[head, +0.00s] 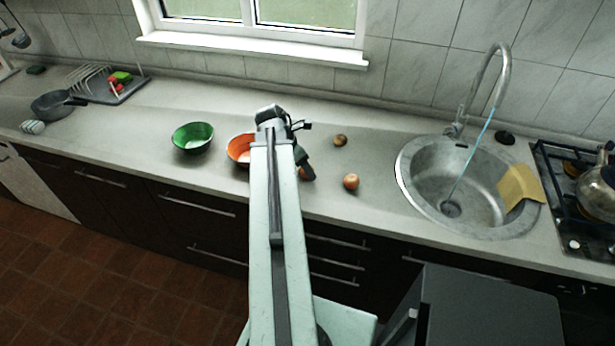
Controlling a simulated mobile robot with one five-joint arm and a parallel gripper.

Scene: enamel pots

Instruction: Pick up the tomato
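A small orange-red round thing (302,173) shows only in part beside my gripper; it may be the tomato, but too little shows to be sure. A round reddish-brown thing (351,181) with a pale highlight lies on the counter to the right; I cannot tell whether it is a tomato or an onion. My gripper (308,172) is at the end of my raised arm, low over the counter, dark and small. I cannot see whether its fingers are apart or whether they touch the partly hidden thing.
An orange bowl (240,148) stands left of my arm, partly hidden by it, and a green bowl (192,137) farther left. A small brown round thing (340,140) lies behind. The sink (412,170) and stove (566,205) are right. A pan (52,104) and dish rack (135,88) are far left.

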